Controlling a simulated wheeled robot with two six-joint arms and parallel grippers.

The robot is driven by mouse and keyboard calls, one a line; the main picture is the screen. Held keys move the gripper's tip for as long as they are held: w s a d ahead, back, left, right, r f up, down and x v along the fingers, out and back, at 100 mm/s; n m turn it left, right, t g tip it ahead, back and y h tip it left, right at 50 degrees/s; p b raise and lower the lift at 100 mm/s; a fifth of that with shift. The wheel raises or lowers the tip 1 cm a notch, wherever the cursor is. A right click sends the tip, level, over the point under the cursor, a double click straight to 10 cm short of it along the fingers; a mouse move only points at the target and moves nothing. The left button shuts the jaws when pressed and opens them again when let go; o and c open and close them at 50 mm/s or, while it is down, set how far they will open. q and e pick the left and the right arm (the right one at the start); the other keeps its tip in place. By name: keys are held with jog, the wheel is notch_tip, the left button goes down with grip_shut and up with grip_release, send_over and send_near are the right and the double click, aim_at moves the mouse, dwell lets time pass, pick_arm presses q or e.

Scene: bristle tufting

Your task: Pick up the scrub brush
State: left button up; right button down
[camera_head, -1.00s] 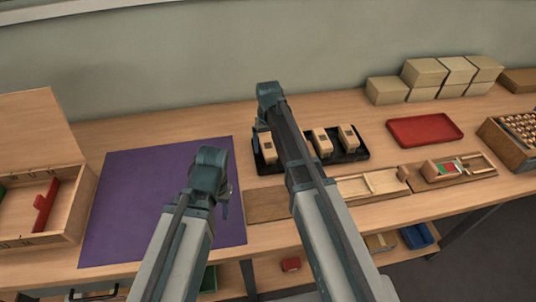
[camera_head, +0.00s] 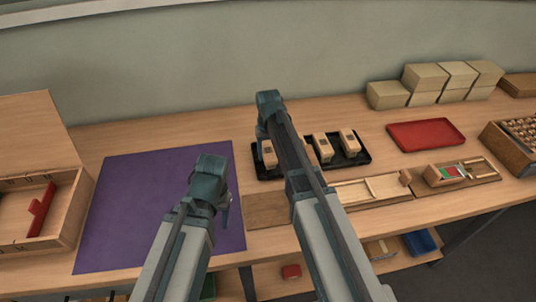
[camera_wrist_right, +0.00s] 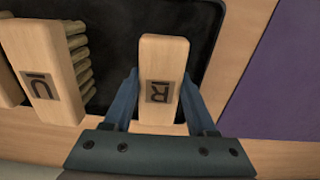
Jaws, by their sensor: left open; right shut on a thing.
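A wooden scrub brush (camera_head: 269,154) marked R stands at the left end of a black tray (camera_head: 362,158). In the right wrist view the R brush (camera_wrist_right: 163,60) is between the two fingers of my right gripper (camera_wrist_right: 161,88), which is shut on it. I cannot tell whether the brush is clear of the tray. In the head view the right gripper (camera_head: 266,128) is partly hidden by its own arm. My left gripper (camera_head: 222,200) is open and empty over the purple mat (camera_head: 130,205).
An open wooden box (camera_head: 70,225) with a red piece stands at the left. A red tray (camera_head: 425,135), wooden jigs (camera_head: 375,188) and stacked blocks (camera_head: 425,77) are to the right. Most of the purple mat is clear.

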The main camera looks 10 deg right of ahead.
aim_at(268, 151)
pick_arm(q)
jog(key=shift+r, duration=0.1)
pick_arm(e)
jog(key=shift+r, duration=0.1)
pick_arm(q)
jog(key=shift+r+p, duration=0.5)
jog(key=shift+p, duration=0.15)
pick_arm(e)
jog(key=shift+r, duration=0.55)
pick_arm(q)
notch_tip(268, 151, up, 3)
jog(key=p, duration=0.2)
jog(key=shift+f+p, duration=0.1)
jog(key=shift+p, duration=0.3)
pick_arm(e)
notch_tip(268, 151, up, 3)
jog(key=shift+f, duration=0.1)
pick_arm(q)
jog(key=shift+r+p, duration=0.45)
jog(key=shift+r, duration=0.05)
pick_arm(e)
jog(key=s+a, duration=0.3)
jog(key=s, duration=0.1)
jog(key=s+a, duration=0.4)
jog(key=s+a+r, duration=0.1)
jog(key=s+a, duration=0.2)
jog(key=shift+s+a, duration=0.4)
